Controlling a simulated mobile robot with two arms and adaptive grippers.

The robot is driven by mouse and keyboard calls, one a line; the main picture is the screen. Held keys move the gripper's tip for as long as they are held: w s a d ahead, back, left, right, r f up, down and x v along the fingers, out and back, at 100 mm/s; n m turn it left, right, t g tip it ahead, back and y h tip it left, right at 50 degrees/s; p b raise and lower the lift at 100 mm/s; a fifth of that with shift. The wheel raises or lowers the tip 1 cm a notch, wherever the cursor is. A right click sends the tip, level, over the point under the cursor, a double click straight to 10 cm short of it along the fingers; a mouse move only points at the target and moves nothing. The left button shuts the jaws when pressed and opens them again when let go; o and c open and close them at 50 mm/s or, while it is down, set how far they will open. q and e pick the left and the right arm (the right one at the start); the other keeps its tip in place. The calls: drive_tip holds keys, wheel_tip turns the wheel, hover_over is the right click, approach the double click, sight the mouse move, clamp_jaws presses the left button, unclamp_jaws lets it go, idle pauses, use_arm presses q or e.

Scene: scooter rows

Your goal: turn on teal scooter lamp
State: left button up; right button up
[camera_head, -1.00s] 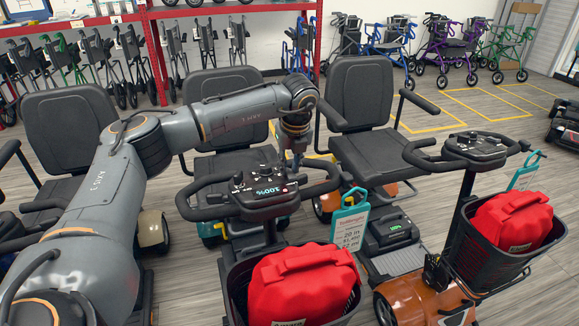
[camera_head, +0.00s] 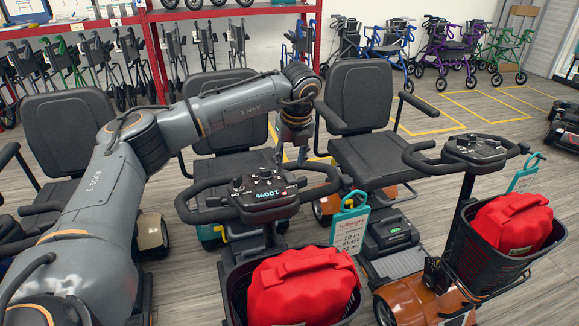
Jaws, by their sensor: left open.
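The teal scooter stands in the middle of the front row, and a bit of its teal body (camera_head: 211,232) shows below the handlebars. My left gripper (camera_head: 292,156) is open and empty, pointing down just behind the right part of the console, in front of the scooter's seat. It appears apart from the console. My right gripper is not in view.
A red bag (camera_head: 303,287) sits in the teal scooter's front basket. An orange scooter (camera_head: 412,298) with another red bag (camera_head: 510,222) stands to the right. A teal price tag (camera_head: 349,229) hangs between them. Rollators and a red shelf (camera_head: 225,9) line the back.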

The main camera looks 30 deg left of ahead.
sight(294, 184)
use_arm(q)
drive_tip(key=v, duration=0.9)
drive_tip(key=shift+f, duration=0.15)
